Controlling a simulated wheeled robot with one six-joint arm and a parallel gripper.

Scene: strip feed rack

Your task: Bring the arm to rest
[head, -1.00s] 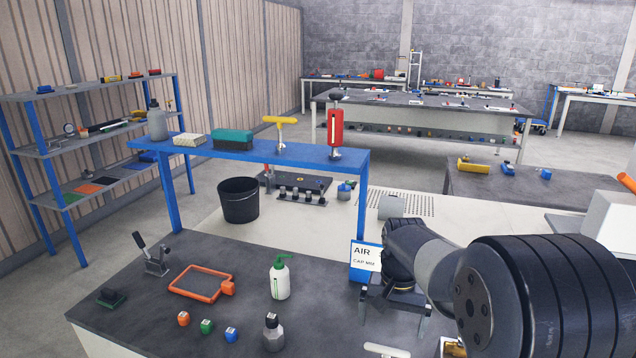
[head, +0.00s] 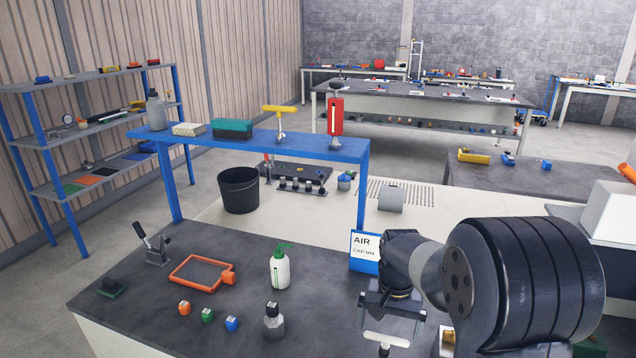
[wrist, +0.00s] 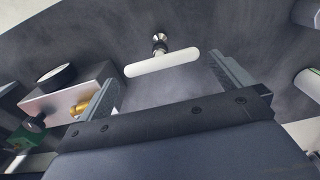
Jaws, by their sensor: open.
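My gripper (head: 391,318) hangs above the dark bench top (head: 210,246) near its front right part, in front of the AIR sign. In the wrist view my gripper (wrist: 165,92) has its two fingers wide apart with nothing between them. A white T-shaped handle (wrist: 162,62) stands on the bench ahead of the fingers, apart from them. The handle also shows low in the head view (head: 386,340), just below the fingers. My arm reaches in from the right.
A blue and white AIR sign (head: 365,252) stands close behind my gripper. A white bottle with a green top (head: 280,270) and a grey bottle (head: 273,322) stand to the left. A metal block with a brass fitting (wrist: 75,100) lies left in the wrist view. A blue raised shelf (head: 285,145) spans behind.

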